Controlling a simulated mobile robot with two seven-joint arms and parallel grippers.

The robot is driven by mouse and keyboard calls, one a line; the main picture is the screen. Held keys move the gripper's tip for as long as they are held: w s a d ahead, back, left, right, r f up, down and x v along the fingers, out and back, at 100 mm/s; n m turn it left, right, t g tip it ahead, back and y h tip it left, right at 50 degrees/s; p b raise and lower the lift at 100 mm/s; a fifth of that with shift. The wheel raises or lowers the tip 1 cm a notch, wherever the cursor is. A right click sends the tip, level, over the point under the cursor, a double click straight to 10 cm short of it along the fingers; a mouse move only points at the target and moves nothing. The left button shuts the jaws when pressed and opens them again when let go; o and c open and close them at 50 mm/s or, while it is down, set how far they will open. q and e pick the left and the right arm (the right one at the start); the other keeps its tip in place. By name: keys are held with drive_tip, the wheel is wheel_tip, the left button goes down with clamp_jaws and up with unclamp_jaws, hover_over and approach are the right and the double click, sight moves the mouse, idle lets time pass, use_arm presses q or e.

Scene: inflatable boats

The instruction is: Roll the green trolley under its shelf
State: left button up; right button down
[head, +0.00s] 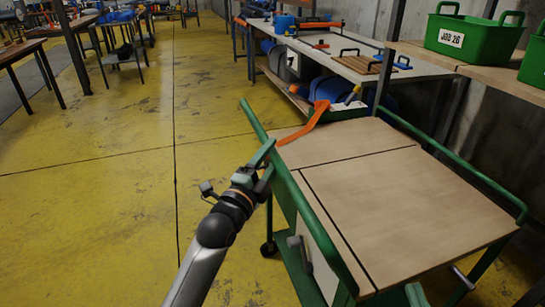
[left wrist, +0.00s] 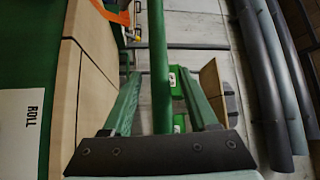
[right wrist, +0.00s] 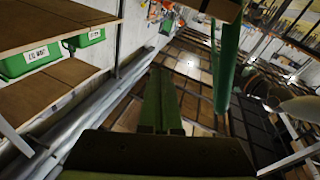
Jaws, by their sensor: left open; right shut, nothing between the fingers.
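The green trolley (head: 390,190) has a wooden top and green tubular rails along both sides. My left gripper (head: 268,165) is at its left rail. In the left wrist view the open fingers (left wrist: 160,100) lie on either side of the green rail (left wrist: 160,50); contact cannot be told. My right gripper (right wrist: 163,95) is shut and empty, with a green rail (right wrist: 226,65) to the right of its fingers, apart from them. A wooden shelf (head: 505,82) with green crates stands at the right; whether it is the trolley's own shelf cannot be told.
An orange strap (head: 305,125) lies over the trolley's far left corner. A workbench (head: 350,65) with tools and blue rolls (head: 325,88) beneath stands beyond the trolley. A green crate (head: 470,38) marked JOB 26 sits on the shelf. The yellow floor (head: 110,160) at left is clear.

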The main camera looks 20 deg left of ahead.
use_arm(q)
drive_tip(key=shift+w+d, duration=0.1)
drive_tip(key=shift+w, duration=0.4)
clamp_jaws()
idle(1.2)
